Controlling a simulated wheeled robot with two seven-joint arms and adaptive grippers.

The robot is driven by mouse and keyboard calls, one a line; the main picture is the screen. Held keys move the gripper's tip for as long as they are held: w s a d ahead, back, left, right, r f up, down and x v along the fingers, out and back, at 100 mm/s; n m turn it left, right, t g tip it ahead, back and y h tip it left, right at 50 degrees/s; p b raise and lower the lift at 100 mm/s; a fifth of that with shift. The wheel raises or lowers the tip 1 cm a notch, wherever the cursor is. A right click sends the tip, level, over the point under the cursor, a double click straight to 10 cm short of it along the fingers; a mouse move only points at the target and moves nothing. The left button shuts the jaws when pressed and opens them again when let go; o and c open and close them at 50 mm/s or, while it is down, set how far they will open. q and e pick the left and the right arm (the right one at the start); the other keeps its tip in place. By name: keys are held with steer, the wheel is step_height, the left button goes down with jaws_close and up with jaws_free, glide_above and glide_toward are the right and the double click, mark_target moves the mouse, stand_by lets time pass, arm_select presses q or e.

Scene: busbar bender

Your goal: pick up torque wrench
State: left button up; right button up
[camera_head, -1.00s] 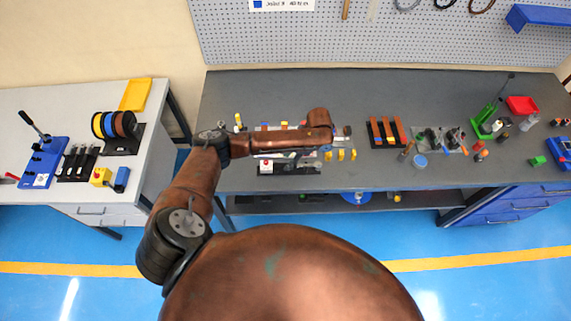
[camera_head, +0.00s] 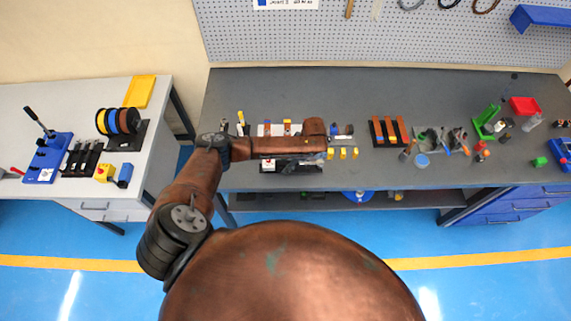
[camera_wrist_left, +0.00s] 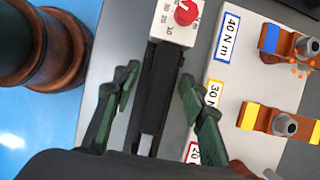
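In the left wrist view, a long dark bar (camera_wrist_left: 160,85) with a white dial plate and a red knob (camera_wrist_left: 185,13) at its upper end lies on the bench; it looks like the torque wrench. My left gripper (camera_wrist_left: 158,80) is open, with its dark green fingers apart on either side of the bar. I cannot tell whether the fingers touch it. In the head view, the white plate with a red dot (camera_head: 282,166) shows on a black base below my left forearm, which hides part of it. My right gripper is not in view.
A white board with a "40 N m" label (camera_wrist_left: 229,37) and busbar pieces with bolts (camera_wrist_left: 285,124) lies right of the gripper. In the head view, a rack of copper bars (camera_head: 388,132) and several small parts stand farther right. A side table (camera_head: 60,98) is at left.

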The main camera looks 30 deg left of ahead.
arm_select(q)
steer(key=shift+f, duration=0.2)
steer(key=shift+c, duration=0.6)
jaws_close()
